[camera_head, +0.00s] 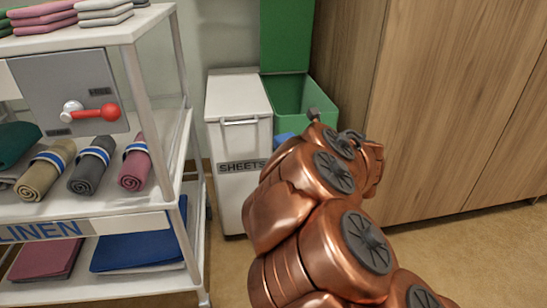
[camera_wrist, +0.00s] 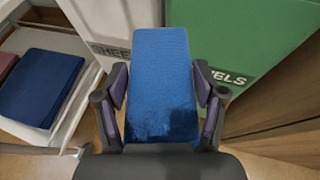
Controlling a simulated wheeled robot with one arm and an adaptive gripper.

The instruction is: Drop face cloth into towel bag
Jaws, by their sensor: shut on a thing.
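The face cloth (camera_wrist: 160,85) is a blue folded rectangle. My gripper (camera_wrist: 159,76) is shut on it, with a dark finger at each side. A small blue patch of the cloth (camera_head: 283,138) shows beside my copper arm in the head view. The towel bag is a green bin (camera_head: 288,92) with its lid (camera_head: 285,35) standing upright, open at the top. In the wrist view its green front (camera_wrist: 255,45) shows, with the label partly hidden to "ELS". The cloth covers part of the bin there. My arm hides the bin's lower part in the head view.
A white closed bin marked SHEETS (camera_head: 238,105) stands directly left of the green bin. A wooden cabinet (camera_head: 440,110) stands to the right. A linen trolley (camera_head: 150,110) with rolled and folded towels is at the left.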

